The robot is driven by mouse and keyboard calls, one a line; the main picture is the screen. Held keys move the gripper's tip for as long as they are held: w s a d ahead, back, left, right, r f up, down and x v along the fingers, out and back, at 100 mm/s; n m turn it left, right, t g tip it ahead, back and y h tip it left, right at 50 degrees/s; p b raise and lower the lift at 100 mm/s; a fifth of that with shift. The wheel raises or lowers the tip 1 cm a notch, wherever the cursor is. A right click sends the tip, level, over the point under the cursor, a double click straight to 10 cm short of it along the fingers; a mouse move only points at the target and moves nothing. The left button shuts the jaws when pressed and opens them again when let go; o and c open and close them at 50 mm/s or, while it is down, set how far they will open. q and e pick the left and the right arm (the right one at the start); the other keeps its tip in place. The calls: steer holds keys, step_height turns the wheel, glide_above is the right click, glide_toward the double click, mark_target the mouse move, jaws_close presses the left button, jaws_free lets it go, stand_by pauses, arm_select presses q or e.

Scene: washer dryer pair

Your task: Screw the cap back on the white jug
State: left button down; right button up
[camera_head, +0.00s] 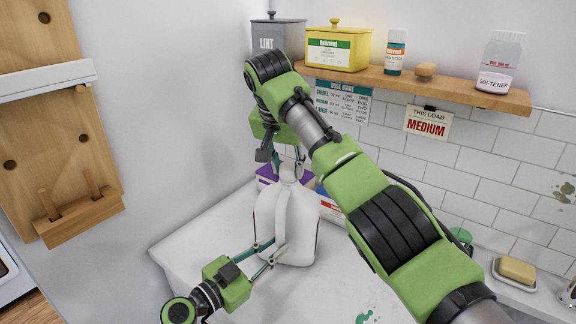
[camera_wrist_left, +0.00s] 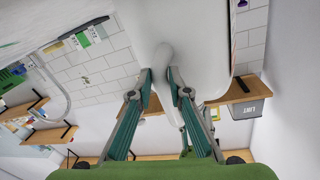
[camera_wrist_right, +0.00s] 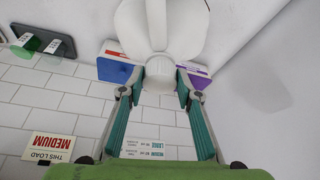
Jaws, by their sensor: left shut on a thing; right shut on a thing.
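The white jug (camera_head: 302,222) stands upright on the white top. My left gripper (camera_head: 266,249) is low at its front, shut on the jug's handle, which shows between the fingers in the left wrist view (camera_wrist_left: 164,54). My right gripper (camera_head: 289,168) comes down from above and is shut on the pale round cap (camera_wrist_right: 160,70) at the jug's mouth. The cap is in line with the neck; the fingers hide the seam, so I cannot tell how far it is threaded. The jug's upper body (camera_wrist_right: 170,20) fills the top of the right wrist view.
A purple box (camera_wrist_right: 199,80) and a blue-and-red box (camera_wrist_right: 117,70) stand close behind the jug. A wooden shelf (camera_head: 450,91) above holds a lint bin, a yellow tin and bottles. A soap dish (camera_head: 514,279) is at right. The white top (camera_head: 190,240) is clear at left.

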steer(key=shift+d, duration=0.1)
steer(key=o, duration=0.7)
steer(key=shift+r, duration=0.1)
steer(key=shift+r, duration=2.2)
steer(key=shift+o, duration=0.5)
steer(key=o, duration=0.5)
